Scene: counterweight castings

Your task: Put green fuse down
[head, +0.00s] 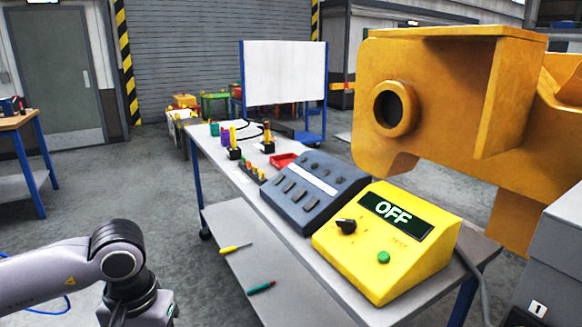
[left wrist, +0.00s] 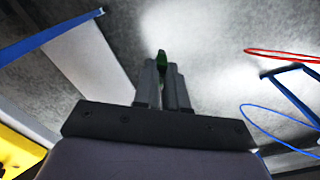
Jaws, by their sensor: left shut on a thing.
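My left gripper (left wrist: 162,72) shows in the left wrist view, shut on the green fuse (left wrist: 161,57). Only a small green tip of the fuse shows between and beyond the fingertips; grey floor lies behind it. In the head view my left arm comes in at the lower left, beside the workbench (head: 222,172), and its fingers are below the frame. My right gripper is in neither view.
On the bench stand a yellow tester (head: 380,258) reading OFF, a grey slotted box (head: 318,190), a red tray (head: 283,160) and a row of small coloured pieces (head: 254,173). Two screwdrivers lie on the lower shelf (head: 228,225). A large yellow casting (head: 440,100) stands behind.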

